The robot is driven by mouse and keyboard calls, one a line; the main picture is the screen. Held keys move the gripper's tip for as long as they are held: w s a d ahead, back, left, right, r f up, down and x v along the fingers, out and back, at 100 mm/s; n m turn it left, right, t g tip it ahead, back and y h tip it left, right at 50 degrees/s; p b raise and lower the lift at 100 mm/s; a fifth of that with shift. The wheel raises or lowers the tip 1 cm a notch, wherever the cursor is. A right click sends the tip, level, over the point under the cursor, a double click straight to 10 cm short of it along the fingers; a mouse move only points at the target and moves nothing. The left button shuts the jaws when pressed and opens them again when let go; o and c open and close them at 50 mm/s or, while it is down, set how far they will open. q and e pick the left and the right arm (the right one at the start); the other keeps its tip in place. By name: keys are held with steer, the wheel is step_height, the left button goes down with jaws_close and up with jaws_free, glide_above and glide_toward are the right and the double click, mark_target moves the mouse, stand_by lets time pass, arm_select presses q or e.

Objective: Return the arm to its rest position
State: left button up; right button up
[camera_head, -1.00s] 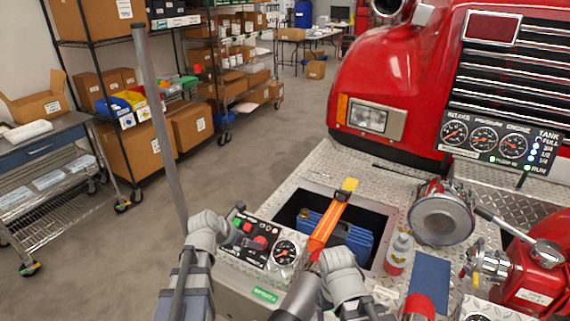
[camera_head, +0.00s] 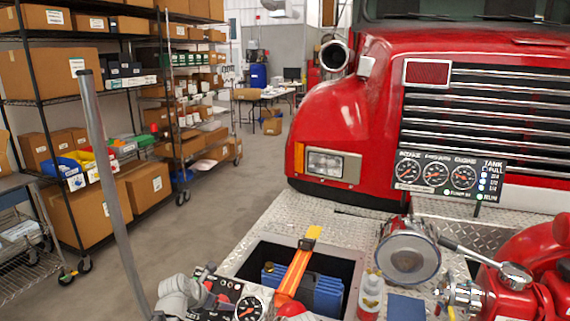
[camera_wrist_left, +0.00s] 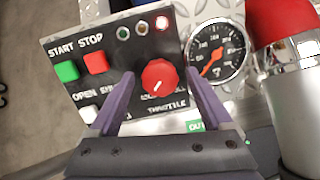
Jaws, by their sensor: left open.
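My left gripper (camera_wrist_left: 160,88) is open in the left wrist view, with its two purple fingers pointing toward the control panel (camera_wrist_left: 62,48). The red throttle knob (camera_wrist_left: 160,80) shows between the fingertips; I cannot tell whether they touch it. In the head view the grey end of my left arm (camera_head: 180,296) is at the bottom edge, beside the panel's left side; the fingers cannot be made out there. My right gripper is not in view.
A round gauge (camera_wrist_left: 215,50) and a red-topped cylinder (camera_wrist_left: 283,35) lie right of the panel. An open well holds a blue case (camera_head: 318,293) under an orange strap (camera_head: 293,272). A bottle (camera_head: 371,293) and red pump parts (camera_head: 505,290) stand further right.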

arm_select(q)
steer(key=p+v, duration=0.6)
steer(key=v, duration=0.2)
steer(key=b+x, duration=0.7)
steer(key=x, duration=0.1)
steer(key=shift+w+f, duration=0.15)
steer(key=shift+f, duration=0.25)
steer(key=shift+r+m+p, duration=0.4)
steer(key=shift+p, duration=0.15)
steer(key=m, duration=0.5)
steer(key=shift+g+h, duration=0.3)
steer(key=shift+g, duration=0.1)
steer(key=m+p, duration=0.1)
steer(key=m, duration=0.4)
steer(key=shift+r+g, duration=0.1)
steer(key=shift+g, duration=0.2)
steer(key=m+p, duration=0.1)
steer(key=m, duration=0.4)
steer(key=shift+g, duration=0.4)
steer(key=m, duration=0.4)
steer(key=shift+m+y+p, duration=0.3)
steer(key=shift+m+y, duration=0.1)
